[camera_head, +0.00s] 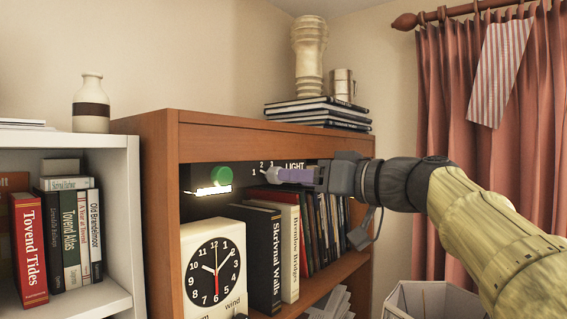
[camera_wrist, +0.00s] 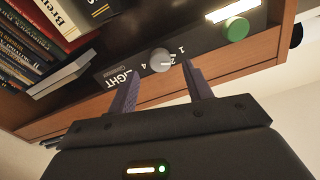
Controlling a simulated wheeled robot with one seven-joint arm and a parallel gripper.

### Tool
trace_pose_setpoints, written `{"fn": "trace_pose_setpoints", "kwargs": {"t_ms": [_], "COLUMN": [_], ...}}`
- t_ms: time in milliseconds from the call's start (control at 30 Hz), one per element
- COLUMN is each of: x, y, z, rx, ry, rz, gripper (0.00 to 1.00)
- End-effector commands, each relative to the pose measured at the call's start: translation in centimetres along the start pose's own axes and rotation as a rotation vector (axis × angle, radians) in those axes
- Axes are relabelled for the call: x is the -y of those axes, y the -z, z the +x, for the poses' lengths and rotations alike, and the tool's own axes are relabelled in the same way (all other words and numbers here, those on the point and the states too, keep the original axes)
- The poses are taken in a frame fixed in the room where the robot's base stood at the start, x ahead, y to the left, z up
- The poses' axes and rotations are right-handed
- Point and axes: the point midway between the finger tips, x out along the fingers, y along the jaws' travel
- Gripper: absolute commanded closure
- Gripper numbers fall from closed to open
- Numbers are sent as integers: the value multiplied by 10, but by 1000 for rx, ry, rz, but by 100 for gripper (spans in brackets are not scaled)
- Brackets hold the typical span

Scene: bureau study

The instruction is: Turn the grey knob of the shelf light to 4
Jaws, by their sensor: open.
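The round grey knob (camera_wrist: 159,58) sits on the dark panel (camera_wrist: 118,72) of the shelf light, with the marks 1, 2 and 4 and the word LIGHT legible around it, upside down. A pale pointer line on the knob seems to lie toward the 2, but it is small. My gripper (camera_wrist: 160,70) is open, its two fingers on either side of the knob in the wrist view; I cannot tell whether they touch it. In the head view my gripper (camera_head: 281,175) reaches in from the right at the panel, and the knob (camera_head: 266,174) shows partly at its tips.
A green button (camera_head: 222,175) and a lit white strip (camera_head: 213,190) are left of the knob. Below stand a white clock (camera_head: 232,228) and several books (camera_head: 263,258). The brown bookcase's top board (camera_head: 260,140) runs just above the panel.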

Motion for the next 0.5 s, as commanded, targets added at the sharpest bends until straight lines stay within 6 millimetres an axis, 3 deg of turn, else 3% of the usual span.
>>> {"fn": "trace_pose_setpoints", "kwargs": {"t_ms": [233, 500], "x": [1, 0], "y": [3, 0], "z": [37, 46], "rx": [1, 1], "ry": [1, 0], "rz": [2, 0], "gripper": [50, 50]}}
